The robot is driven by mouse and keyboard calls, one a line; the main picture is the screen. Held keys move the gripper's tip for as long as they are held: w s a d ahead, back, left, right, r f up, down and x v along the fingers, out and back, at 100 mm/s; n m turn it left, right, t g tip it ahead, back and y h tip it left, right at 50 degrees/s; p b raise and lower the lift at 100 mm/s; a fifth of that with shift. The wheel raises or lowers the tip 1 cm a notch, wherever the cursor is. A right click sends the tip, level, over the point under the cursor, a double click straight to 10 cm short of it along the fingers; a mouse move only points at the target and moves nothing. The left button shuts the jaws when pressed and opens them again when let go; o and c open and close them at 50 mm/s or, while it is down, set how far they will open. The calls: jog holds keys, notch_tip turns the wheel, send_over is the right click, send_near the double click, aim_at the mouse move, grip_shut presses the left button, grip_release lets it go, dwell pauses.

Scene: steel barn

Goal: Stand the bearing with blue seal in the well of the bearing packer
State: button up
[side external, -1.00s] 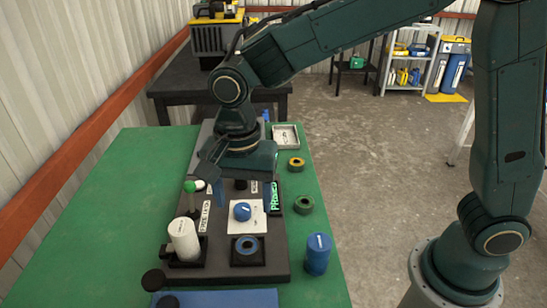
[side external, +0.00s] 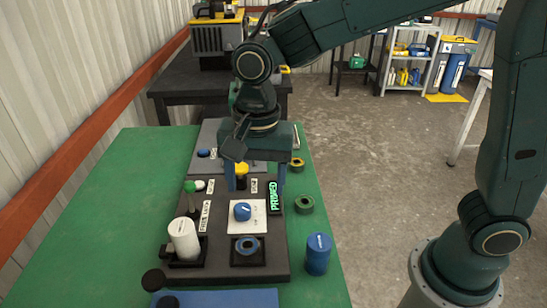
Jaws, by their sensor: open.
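A blue-faced ring (side external: 247,245), which looks like the bearing with blue seal, sits in a black square holder (side external: 236,262) at the near end of the dark grey board (side external: 278,268), its hole facing up. I cannot tell how deep it sits. The board with its labels and fittings looks like the bearing packer. My gripper (side external: 257,180) is open and empty, fingers pointing down over the far part of the board, well behind the ring. A yellow-topped part (side external: 242,169) shows between the fingers; I cannot tell whether they touch it.
A blue knob (side external: 242,211) stands on a white plate, beside a lit green PRIMED sign (side external: 274,196). A white cylinder (side external: 184,238) and green-topped post (side external: 190,187) stand left. A green ring (side external: 304,204), yellow ring (side external: 297,163) and blue cylinder (side external: 317,254) stand right. The green tabletop's left is clear.

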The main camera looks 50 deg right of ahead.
jog(key=s+d+r+n+t, duration=0.2)
jog(key=s+d+r+n, duration=0.3)
jog(key=d, duration=0.6)
jog(key=s+d+r+n+t, duration=0.1)
jog(key=s+d+n+t, duration=0.2)
jog(key=s, duration=0.8)
jog(key=shift+s+d+r+n, duration=0.15)
jog(key=shift+d+r+n, duration=0.2)
jog(key=shift+d+n, duration=1.35)
jog(key=shift+d+m, duration=0.55)
jog(key=shift+m, duration=0.05)
